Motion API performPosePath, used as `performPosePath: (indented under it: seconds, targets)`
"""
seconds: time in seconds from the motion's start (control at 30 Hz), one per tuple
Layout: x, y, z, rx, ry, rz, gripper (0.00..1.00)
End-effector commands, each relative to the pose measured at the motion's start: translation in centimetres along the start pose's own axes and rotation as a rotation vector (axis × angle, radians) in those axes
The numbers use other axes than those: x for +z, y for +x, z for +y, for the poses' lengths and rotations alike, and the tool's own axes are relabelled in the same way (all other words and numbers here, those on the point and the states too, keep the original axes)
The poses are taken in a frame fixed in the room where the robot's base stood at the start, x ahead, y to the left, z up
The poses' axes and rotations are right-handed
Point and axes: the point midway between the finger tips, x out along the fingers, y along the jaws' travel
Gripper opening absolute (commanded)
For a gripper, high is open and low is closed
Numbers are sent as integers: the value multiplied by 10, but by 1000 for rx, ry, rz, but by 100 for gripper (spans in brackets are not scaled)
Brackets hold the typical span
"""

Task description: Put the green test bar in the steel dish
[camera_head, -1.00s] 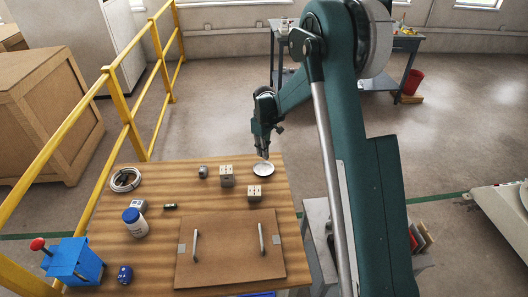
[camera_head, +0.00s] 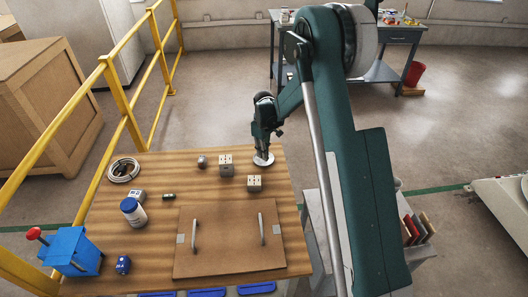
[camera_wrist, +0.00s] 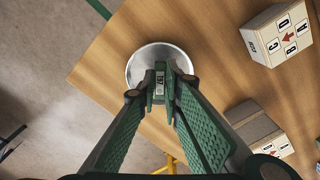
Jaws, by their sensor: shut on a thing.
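The steel dish (camera_head: 258,163) is a shallow round dish near the table's far right edge; it also shows in the wrist view (camera_wrist: 146,55). My gripper (camera_wrist: 164,98) is shut on the green test bar (camera_wrist: 160,78), a small green block with a white label between the fingertips. In the wrist view the bar's end overlaps the dish's lower part. I cannot tell whether the bar touches the dish. In the head view my gripper (camera_head: 263,154) points down at the dish and the bar is not clear there.
Two lettered blocks (camera_head: 226,170) (camera_head: 254,183) stand close to the dish. A brown board with handles (camera_head: 228,240) covers the front.

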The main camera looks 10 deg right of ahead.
Motion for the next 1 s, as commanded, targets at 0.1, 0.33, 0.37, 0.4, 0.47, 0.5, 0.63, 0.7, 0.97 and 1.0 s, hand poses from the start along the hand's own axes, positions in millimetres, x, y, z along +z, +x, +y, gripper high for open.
performPosePath:
  seconds: [0.1,0.33,0.37,0.4,0.47,0.5,0.63,0.7,0.97,1.0]
  targets:
    - [0,7,0,0,0,0,0]
    - [0,12,0,0,0,0,0]
    - [0,12,0,0,0,0,0]
    - [0,12,0,0,0,0,0]
    - [0,12,0,0,0,0,0]
    - [0,12,0,0,0,0,0]
    - [0,12,0,0,0,0,10]
    - [0,12,0,0,0,0,20]
    - [0,12,0,0,0,0,26]
    - [0,12,0,0,0,0,26]
